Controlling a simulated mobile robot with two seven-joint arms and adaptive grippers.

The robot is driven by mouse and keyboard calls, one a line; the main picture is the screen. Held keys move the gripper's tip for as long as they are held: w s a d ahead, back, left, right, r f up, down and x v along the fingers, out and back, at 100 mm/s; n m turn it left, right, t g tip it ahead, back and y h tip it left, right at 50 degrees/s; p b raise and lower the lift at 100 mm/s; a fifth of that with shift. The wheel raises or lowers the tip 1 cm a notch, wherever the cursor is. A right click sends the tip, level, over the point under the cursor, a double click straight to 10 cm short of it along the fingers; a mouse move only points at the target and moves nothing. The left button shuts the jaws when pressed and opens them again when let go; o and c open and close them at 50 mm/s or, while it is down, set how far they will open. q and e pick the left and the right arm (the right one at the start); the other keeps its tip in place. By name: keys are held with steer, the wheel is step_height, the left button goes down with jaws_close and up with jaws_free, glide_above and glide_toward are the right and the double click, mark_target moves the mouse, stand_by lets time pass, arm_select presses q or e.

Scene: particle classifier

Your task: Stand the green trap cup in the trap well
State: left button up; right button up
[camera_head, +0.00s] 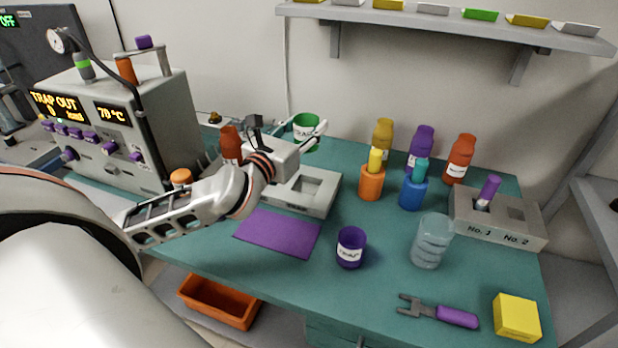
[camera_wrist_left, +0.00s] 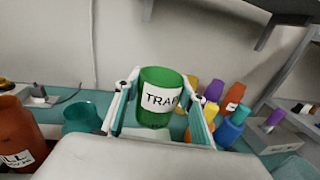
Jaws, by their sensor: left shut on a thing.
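The green trap cup (camera_head: 306,122), with a white label, is held upright above the back of the bench. In the left wrist view the cup (camera_wrist_left: 160,98) sits between both fingers, and its label reads TRAP. My left gripper (camera_head: 306,138) is shut on it. A grey block (camera_head: 318,208) with a square opening lies on the bench, below and in front of the gripper. My right gripper is not in view.
A purple mat (camera_head: 278,232) and a purple cup (camera_head: 350,248) lie in front. A clear beaker (camera_head: 431,240), blue holder (camera_head: 412,194) and orange holder (camera_head: 371,184) stand right. A red-brown bottle (camera_head: 230,143) stands close behind my left wrist. A control box (camera_head: 160,120) is left.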

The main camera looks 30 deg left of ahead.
arm_select(q)
step_height(320, 180, down, 14)
steer(key=b, duration=0.4)
steer(key=shift+w+f, duration=0.1)
steer(key=shift+f, duration=0.15)
steer(key=shift+r, duration=0.1)
steer(key=shift+f, duration=0.25)
steer(key=o, duration=1.1)
steer(key=shift+o, duration=0.2)
steer(key=shift+r, duration=0.1)
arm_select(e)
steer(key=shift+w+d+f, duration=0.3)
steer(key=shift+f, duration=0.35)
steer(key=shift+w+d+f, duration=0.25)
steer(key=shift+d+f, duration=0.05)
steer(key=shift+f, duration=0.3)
